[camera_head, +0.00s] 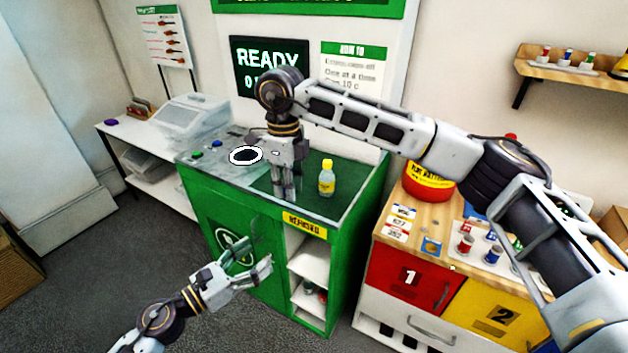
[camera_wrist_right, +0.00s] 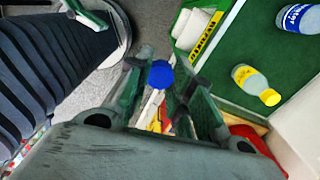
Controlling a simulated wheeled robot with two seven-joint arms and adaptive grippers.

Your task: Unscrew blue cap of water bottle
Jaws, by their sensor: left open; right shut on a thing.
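My right gripper (camera_head: 285,190) points down over the green counter top, left of a small yellow-capped bottle (camera_head: 326,178). In the right wrist view its fingers (camera_wrist_right: 161,82) are shut on a round blue piece, which looks like the blue cap (camera_wrist_right: 160,74). A bottle with a blue and white label (camera_wrist_right: 300,18), probably the water bottle, is cut off at the upper right of that view, apart from the fingers. I cannot make it out in the head view. My left gripper (camera_head: 262,262) is open and empty, in front of the green cabinet and below its top.
The yellow-capped bottle also shows in the right wrist view (camera_wrist_right: 250,80). A black round opening with a white rim (camera_head: 246,155) lies left of my right gripper. The wooden workbench (camera_head: 395,243) stands to the right. Open floor (camera_head: 90,290) lies at the left.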

